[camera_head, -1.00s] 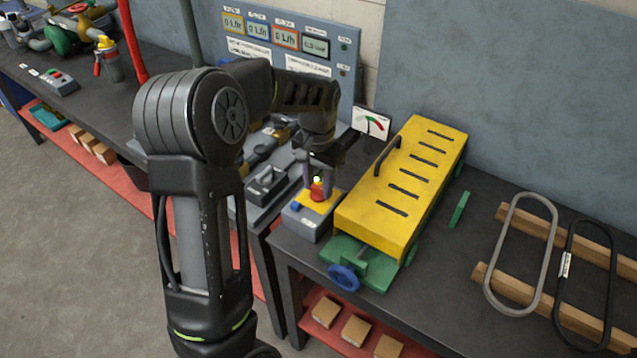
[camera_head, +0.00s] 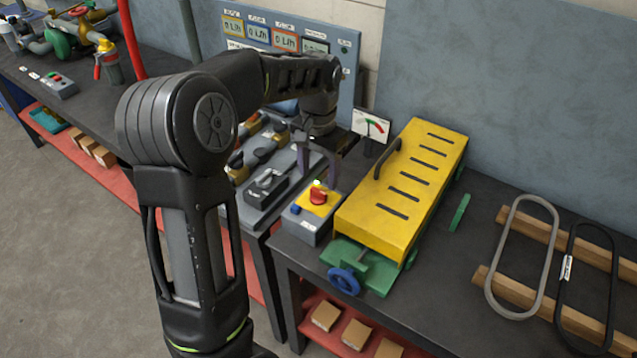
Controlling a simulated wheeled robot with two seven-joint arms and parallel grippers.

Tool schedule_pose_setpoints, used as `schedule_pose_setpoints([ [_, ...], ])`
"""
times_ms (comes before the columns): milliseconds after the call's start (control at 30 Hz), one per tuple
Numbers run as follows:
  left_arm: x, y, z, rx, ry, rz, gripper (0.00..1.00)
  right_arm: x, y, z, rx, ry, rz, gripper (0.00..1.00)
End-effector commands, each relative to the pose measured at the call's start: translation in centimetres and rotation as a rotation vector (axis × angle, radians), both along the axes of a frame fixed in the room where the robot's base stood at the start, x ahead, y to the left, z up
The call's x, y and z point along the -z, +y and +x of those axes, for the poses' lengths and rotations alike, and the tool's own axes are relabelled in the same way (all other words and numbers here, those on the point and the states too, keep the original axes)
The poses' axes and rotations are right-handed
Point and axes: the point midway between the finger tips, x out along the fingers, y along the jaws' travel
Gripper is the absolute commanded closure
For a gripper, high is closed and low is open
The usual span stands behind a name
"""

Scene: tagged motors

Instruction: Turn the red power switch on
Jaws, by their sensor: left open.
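The red power switch (camera_head: 318,196) is a red knob on the yellow top plate of a small grey box (camera_head: 306,225). The box also has a blue button (camera_head: 295,210) at its left, and a small bright yellow-green spot shows just behind the red knob. My left gripper (camera_head: 321,172) points down above and behind the switch, with its fingers apart and nothing between them. The red knob is in clear view, and the gripper looks apart from it. My right gripper is not in view.
A yellow slotted cover (camera_head: 405,190) with a black handle stands close to the right of the switch box. A grey lever unit (camera_head: 266,187) is close to the left. A panel with displays (camera_head: 285,35) and a small gauge (camera_head: 371,125) stand behind.

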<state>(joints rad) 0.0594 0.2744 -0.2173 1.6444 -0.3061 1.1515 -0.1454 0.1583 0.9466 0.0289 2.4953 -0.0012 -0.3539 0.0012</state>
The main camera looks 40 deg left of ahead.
Motion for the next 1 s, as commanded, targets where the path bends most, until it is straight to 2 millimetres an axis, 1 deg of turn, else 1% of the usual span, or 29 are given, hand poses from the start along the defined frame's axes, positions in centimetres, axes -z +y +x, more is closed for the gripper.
schedule_pose_setpoints([
  [33,-0.9,0.0,0.1,0.0,-0.005,0.001,0.4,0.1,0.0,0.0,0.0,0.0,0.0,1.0],
  [100,-1.8,0.0,0.1,0.0,-0.004,0.001,0.4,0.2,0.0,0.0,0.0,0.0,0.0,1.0],
  [233,-2.8,0.0,0.0,0.0,-0.001,0.0,0.4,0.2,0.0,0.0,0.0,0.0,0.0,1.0],
  [767,-3.0,0.0,0.0,0.0,0.0,0.0,0.4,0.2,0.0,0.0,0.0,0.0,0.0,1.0],
  [867,-3.4,0.0,0.0,0.0,0.0,0.0,0.4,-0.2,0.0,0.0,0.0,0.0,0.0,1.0],
  [967,-4.8,0.0,0.0,0.0,-0.001,0.0,0.4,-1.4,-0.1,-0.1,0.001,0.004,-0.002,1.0],
  [1000,-5.5,0.0,0.0,0.0,-0.001,0.0,0.4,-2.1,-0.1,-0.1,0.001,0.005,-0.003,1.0],
])
